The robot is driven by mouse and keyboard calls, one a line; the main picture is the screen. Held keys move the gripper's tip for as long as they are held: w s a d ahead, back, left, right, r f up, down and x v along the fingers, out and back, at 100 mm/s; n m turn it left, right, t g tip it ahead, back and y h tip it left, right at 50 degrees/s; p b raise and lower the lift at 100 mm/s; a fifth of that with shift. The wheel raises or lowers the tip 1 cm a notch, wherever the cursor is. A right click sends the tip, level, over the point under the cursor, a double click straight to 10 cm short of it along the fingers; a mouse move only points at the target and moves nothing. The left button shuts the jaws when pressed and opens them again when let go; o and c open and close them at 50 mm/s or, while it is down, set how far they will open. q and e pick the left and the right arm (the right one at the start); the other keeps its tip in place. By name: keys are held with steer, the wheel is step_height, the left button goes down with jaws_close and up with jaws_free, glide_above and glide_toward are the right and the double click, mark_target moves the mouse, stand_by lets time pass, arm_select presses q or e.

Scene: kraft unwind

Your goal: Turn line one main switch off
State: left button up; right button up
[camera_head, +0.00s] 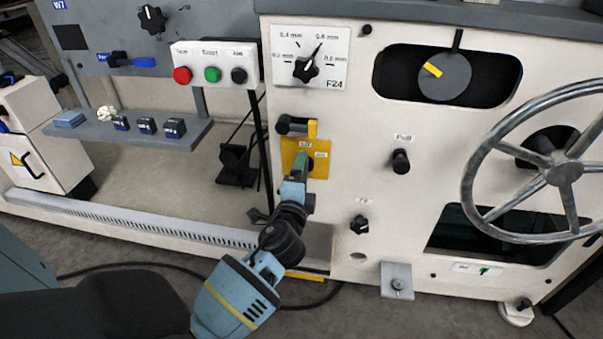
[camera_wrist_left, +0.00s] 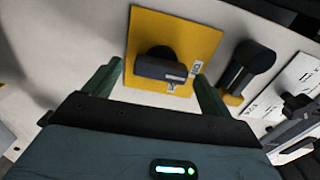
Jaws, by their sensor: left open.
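The main switch is a black rotary knob (camera_wrist_left: 160,68) on a square yellow plate (camera_wrist_left: 200,38) on the cream machine front. The plate also shows in the head view (camera_head: 319,165), where my gripper covers part of it and most of the knob. Small labels on the plate are too small to read surely. My left gripper (camera_head: 299,166) is in front of the plate. In the left wrist view its two green fingers (camera_wrist_left: 157,70) stand open, one on each side of the knob with visible gaps. The knob's bar lies roughly across between them. My right gripper is not in view.
A black lever with a yellow base (camera_head: 297,126) sits just above the plate. A gauge dial (camera_head: 308,62) is higher up, and a black pull knob (camera_head: 400,162) and large handwheel (camera_head: 560,175) are to the right. A red-green-black button box (camera_head: 213,65) is upper left.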

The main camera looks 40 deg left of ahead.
arm_select(q)
steer(key=v, duration=0.6)
steer(key=shift+s+p, duration=0.2)
steer(key=shift+p, duration=0.2)
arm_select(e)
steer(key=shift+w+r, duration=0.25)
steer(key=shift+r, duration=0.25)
arm_select(q)
steer(key=shift+d, duration=0.1)
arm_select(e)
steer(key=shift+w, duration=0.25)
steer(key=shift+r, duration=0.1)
